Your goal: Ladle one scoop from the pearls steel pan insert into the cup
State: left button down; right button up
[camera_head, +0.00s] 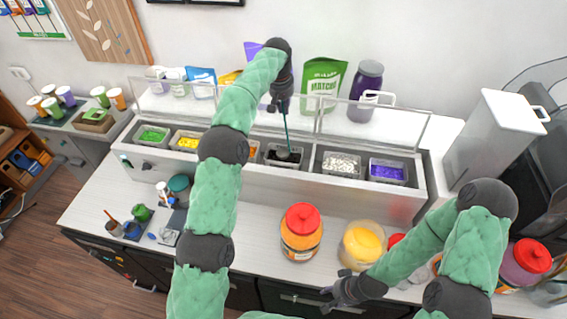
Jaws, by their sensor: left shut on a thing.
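My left gripper (282,104) is shut on the dark, thin handle of the ladle (286,128). The handle runs down into the pearls steel pan insert (297,160), which holds dark pearls. The ladle's bowl is low in that pan, and I cannot tell whether it is filled. My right gripper (338,292) is low over the counter's front edge, near a round container with a yellow top (362,244). Its fingers are too small and dark to read. I cannot clearly pick out the task's cup; my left arm covers part of the counter.
Other inserts hold green (152,136), yellow (186,141), white (341,165) and purple (387,171) toppings. A red-lidded jar (301,232) stands on the counter. Clear raised lids (372,124), a matcha bag (322,82) and a purple jar (366,90) are behind.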

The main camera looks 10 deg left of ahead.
pick_arm(q)
jog(key=shift+d+f+b, duration=0.15)
jog(key=shift+f+b, duration=0.15)
jog(key=shift+f, duration=0.4)
jog(key=shift+f+b, duration=0.4)
jog(key=shift+f, duration=0.3)
jog(key=shift+s+b+x, duration=0.2)
jog(key=shift+b+x, duration=0.25)
jog(key=shift+x, duration=0.45)
jog(key=shift+s+b+x, duration=0.15)
jog(key=shift+b+x, duration=0.3)
jog(key=shift+x, duration=0.4)
jog(key=shift+f, duration=0.1)
